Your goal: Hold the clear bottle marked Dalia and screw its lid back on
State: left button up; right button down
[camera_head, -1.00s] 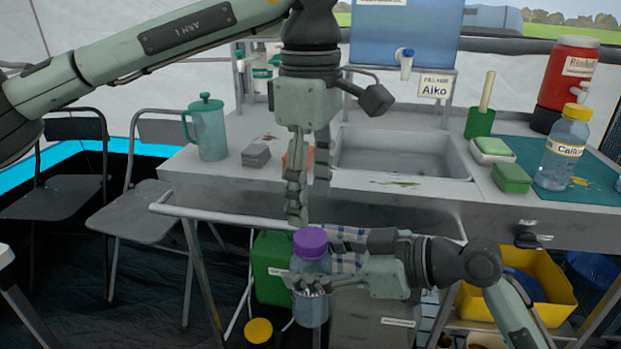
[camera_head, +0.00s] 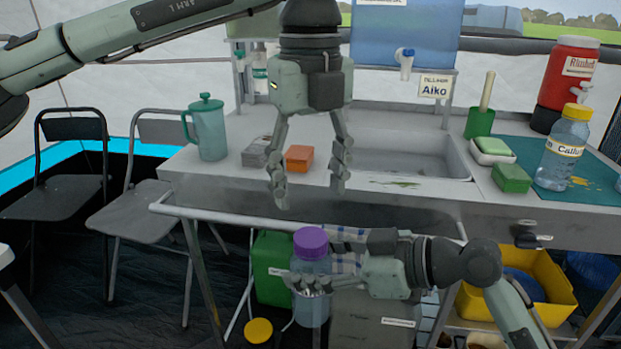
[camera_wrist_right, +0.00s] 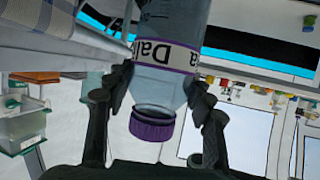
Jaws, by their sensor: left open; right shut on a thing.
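My right gripper (camera_head: 318,284) is shut around the body of a clear bottle (camera_head: 312,308) and holds it upright in front of the counter. The right wrist view shows the bottle (camera_wrist_right: 168,68) upside down, with a partly hidden label reading "Dal". A finger of my right gripper (camera_wrist_right: 158,95) lies on each side of it. A purple lid (camera_head: 310,242) sits on top of the bottle; the lid (camera_wrist_right: 152,125) is at the neck in the wrist view. I cannot tell how tight it is. My left gripper (camera_head: 310,188) is open and empty, pointing down above the lid, apart from it.
The counter behind holds a sink (camera_head: 400,150), an orange block (camera_head: 299,158), a teal jug (camera_head: 207,128), a green sponge (camera_head: 511,178) and another clear bottle (camera_head: 562,150) with a yellow cap. A metal rail (camera_head: 230,217) runs along the counter front. Folding chairs (camera_head: 150,210) stand left.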

aim_at(310, 237)
pick_arm(q)
jog(key=shift+n, duration=0.8)
notch_tip(310, 237, down, 8)
dwell(0.3)
